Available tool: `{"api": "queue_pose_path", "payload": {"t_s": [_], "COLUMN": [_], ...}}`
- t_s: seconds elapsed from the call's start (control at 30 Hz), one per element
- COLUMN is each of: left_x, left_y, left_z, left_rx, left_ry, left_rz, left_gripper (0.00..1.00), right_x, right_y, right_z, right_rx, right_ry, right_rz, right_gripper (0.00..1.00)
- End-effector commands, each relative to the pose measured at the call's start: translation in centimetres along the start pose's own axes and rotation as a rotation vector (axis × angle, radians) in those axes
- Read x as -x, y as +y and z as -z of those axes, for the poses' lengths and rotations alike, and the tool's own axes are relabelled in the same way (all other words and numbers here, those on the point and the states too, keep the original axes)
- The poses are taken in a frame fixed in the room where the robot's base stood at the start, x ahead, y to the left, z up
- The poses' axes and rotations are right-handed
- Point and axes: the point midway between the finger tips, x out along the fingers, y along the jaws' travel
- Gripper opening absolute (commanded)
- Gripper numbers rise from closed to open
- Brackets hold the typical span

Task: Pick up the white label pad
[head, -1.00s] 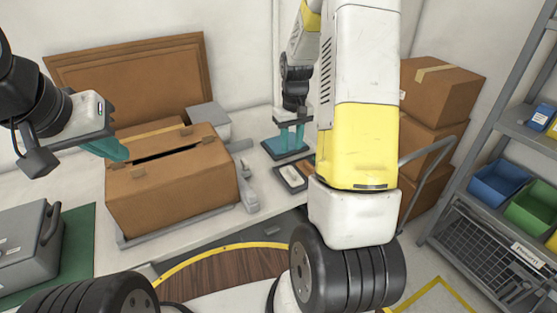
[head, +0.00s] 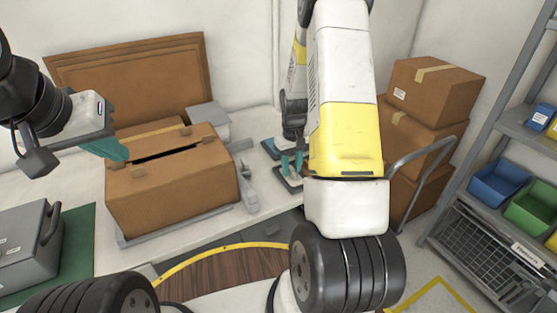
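My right gripper (head: 291,162) points down at the back right of the white table, its two teal fingers apart. It is just above or at a small dark tray (head: 282,184), which it partly covers. A pale item that may be the white label pad lies in this tray; the gripper and my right arm hide most of it, and I cannot tell if the fingers touch it. My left gripper (head: 112,150) hangs by the upper left of the cardboard box, seen from the side, so its opening is unclear.
A large cardboard box (head: 172,185) stands on the table left of my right gripper. A grey case (head: 25,245) sits on a green mat at left. Stacked boxes (head: 430,90) and a shelf with bins stand right.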

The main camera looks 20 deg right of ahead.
Motion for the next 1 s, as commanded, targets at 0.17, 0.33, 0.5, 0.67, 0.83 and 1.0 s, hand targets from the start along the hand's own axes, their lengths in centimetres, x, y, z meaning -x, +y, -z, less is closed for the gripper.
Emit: {"api": "queue_pose_path", "payload": {"t_s": [0.17, 0.33, 0.5, 0.67, 0.83, 1.0], "left_x": [0.0, 0.0, 0.0, 0.0, 0.0, 0.0], "left_y": [0.0, 0.0, 0.0, 0.0, 0.0, 0.0], "left_z": [0.0, 0.0, 0.0, 0.0, 0.0, 0.0], "left_rx": [0.0, 0.0, 0.0, 0.0, 0.0, 0.0], "left_ry": [0.0, 0.0, 0.0, 0.0, 0.0, 0.0], "left_rz": [0.0, 0.0, 0.0, 0.0, 0.0, 0.0], "left_gripper": [0.0, 0.0, 0.0, 0.0, 0.0, 0.0], "right_x": [0.0, 0.0, 0.1, 0.2, 1.3, 3.5], "right_y": [0.0, 0.0, 0.0, 0.0, 0.0, 0.1], "right_z": [0.0, 0.0, 0.0, 0.0, 0.1, 0.1], "right_rx": [0.0, 0.0, 0.0, 0.0, -0.001, -0.001], "right_ry": [0.0, 0.0, 0.0, 0.0, 0.001, 0.001], "right_rz": [0.0, 0.0, 0.0, 0.0, -0.001, -0.001], "right_gripper": [0.11, 0.0, 0.0, 0.0, 0.0, 0.0]}}
